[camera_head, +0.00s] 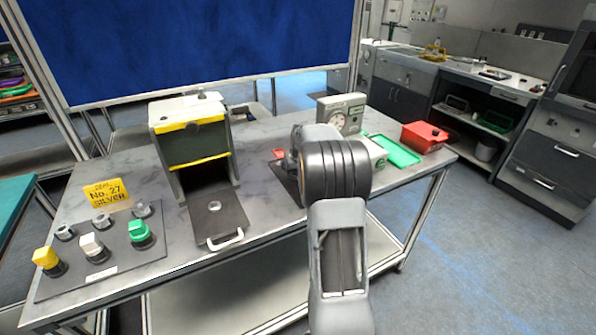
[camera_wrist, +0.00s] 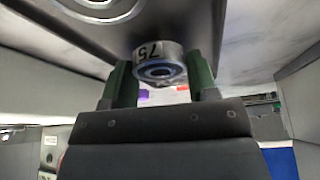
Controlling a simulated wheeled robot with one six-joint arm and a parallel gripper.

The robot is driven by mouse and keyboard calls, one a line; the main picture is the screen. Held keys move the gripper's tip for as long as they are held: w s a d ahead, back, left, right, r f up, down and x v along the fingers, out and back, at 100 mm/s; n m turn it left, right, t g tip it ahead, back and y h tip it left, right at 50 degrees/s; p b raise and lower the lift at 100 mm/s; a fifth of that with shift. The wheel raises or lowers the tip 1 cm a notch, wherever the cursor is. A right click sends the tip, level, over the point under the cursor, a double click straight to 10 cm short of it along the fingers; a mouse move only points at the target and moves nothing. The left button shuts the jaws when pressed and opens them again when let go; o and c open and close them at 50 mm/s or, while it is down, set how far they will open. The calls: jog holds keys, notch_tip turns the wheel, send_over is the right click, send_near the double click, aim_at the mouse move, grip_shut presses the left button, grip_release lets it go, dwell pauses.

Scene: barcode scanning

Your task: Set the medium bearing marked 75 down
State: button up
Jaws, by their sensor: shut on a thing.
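The medium bearing (camera_wrist: 148,53), a silver ring with a white label reading 75 and a blue inner ring, sits between the green fingers of my gripper (camera_wrist: 163,70) in the wrist view. The gripper is shut on it. The label appears upside down there. The bearing is close to a dark plate (camera_wrist: 165,15); I cannot tell whether they touch. A larger ring (camera_wrist: 97,6) shows at the top left, cut off by the frame. In the head view my arm hides the bearing and the fingertips.
A dark board (camera_head: 118,272) with several coloured knobs and metal rings lies at the table's left. A yellow-edged box (camera_head: 193,142) has a dark tray (camera_head: 213,225) out front. A gauge device (camera_head: 341,112), green tray (camera_head: 403,155) and red box (camera_head: 424,136) stand at the right.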

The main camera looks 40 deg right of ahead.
jog(key=shift+f, duration=0.1)
jog(key=shift+f+b, duration=0.4)
jog(key=shift+f, duration=0.1)
jog(key=o, duration=1.1)
jog(key=shift+c, duration=0.2)
